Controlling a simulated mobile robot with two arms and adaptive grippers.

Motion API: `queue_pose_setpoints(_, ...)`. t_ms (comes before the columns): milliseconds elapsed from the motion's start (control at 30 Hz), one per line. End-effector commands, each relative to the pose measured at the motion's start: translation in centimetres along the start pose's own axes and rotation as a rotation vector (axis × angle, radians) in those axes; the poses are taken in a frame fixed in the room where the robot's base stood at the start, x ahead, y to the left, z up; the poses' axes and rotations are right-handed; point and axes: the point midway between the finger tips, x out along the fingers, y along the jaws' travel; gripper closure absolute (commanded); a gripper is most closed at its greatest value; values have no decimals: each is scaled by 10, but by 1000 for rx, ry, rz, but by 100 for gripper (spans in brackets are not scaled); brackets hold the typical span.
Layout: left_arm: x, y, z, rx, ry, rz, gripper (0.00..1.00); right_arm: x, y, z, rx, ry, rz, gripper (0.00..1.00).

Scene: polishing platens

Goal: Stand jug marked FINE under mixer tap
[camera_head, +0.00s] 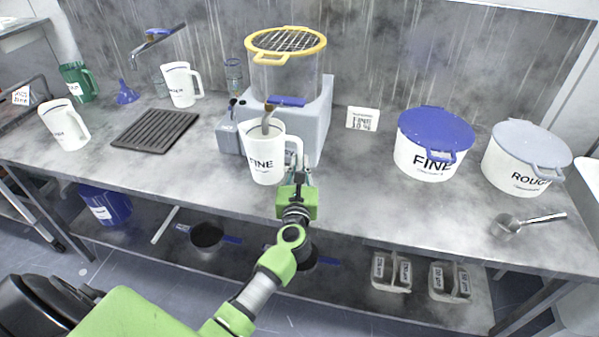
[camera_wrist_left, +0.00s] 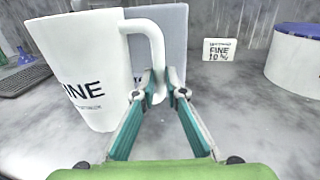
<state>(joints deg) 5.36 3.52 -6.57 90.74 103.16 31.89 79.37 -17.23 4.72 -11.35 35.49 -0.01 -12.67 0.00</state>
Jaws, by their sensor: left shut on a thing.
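The white jug marked FINE (camera_head: 262,158) is upright at the mixer's front, with the mixer tap (camera_head: 269,112) right over its mouth. In the left wrist view the jug (camera_wrist_left: 82,68) fills the left side, its handle toward me. My left gripper (camera_head: 297,176) is shut on the jug's handle; its teal fingers (camera_wrist_left: 160,92) close around the lower part of the handle in the wrist view. The mixer (camera_head: 312,120) has a grey base, a clear tank and a yellow-rimmed mesh top. Whether the jug's base touches the bench is hard to tell. My right gripper is not in view.
A FINE tub (camera_head: 425,160) with blue lid and a ROUGH tub (camera_head: 515,175) stand right. A small FINE 10% card (camera_head: 362,118) stands behind. Other white jugs (camera_head: 62,125), a dark drain mat (camera_head: 155,130) and a scoop (camera_head: 508,226) are on the bench. The bench front right of the jug is clear.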

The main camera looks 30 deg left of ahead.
Motion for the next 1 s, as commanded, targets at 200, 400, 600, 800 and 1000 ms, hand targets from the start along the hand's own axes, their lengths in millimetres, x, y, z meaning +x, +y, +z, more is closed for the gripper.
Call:
queue_pose_setpoints(200,0,0,-29,4,0,0,100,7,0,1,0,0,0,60)
queue_pose_setpoints(400,0,0,-32,1,-2,-1,100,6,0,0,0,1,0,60)
queue_pose_setpoints(600,-1,0,-35,1,-1,0,100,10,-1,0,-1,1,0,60)
queue_pose_setpoints(800,-1,0,-36,0,1,0,72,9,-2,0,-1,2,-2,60)
queue_pose_setpoints(1000,-1,0,-36,1,1,0,72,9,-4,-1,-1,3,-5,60)
